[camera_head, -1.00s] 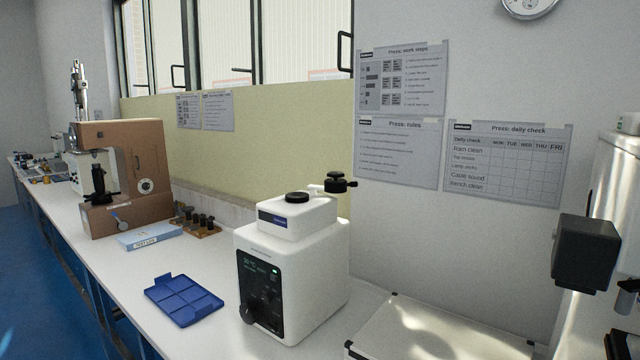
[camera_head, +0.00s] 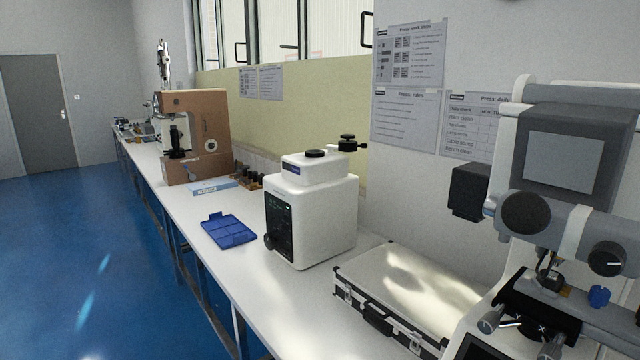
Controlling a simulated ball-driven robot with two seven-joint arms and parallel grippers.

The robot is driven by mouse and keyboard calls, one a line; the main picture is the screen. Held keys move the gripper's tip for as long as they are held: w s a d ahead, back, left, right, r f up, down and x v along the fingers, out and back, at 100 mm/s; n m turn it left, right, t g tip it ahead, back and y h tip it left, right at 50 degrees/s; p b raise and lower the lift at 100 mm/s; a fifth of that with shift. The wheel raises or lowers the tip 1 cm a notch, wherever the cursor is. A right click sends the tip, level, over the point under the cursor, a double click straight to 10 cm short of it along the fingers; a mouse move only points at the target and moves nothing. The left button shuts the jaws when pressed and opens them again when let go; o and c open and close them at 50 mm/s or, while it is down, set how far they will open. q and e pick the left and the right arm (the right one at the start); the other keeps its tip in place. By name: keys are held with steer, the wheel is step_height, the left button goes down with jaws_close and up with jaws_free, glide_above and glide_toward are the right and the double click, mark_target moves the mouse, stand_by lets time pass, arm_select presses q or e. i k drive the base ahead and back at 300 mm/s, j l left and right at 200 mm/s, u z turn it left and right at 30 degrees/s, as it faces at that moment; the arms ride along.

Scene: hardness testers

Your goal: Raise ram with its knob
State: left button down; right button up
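A white bench-top press (camera_head: 325,215) stands on the bench near the middle of the view. Its dark front panel (camera_head: 281,225) has a small lit display and a black knob (camera_head: 270,241) low at the left. A round black cap (camera_head: 316,154) sits on its raised top. A black multi-lobed knob (camera_head: 347,143) stands on a short arm at the top right. No ram is visible; I cannot tell which knob belongs to it. Neither of my grippers is in view.
A blue compartment tray (camera_head: 229,231) lies left of the press. A silver case (camera_head: 408,284) lies to its right. A large grey and white tester (camera_head: 566,190) fills the right side. A brown tester (camera_head: 200,130) stands farther along the white bench. Blue floor (camera_head: 80,250) is open at left.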

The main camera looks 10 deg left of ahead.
mark_target(269, 239)
steer(key=i+j, duration=0.15)
steer(key=j, duration=0.15)
steer(key=i+j+z, duration=0.1)
steer(key=j, duration=0.25)
steer(key=i+j, duration=0.3)
steer(key=j, duration=0.35)
steer(key=i+j+z, duration=0.1)
steer(key=j, duration=0.2)
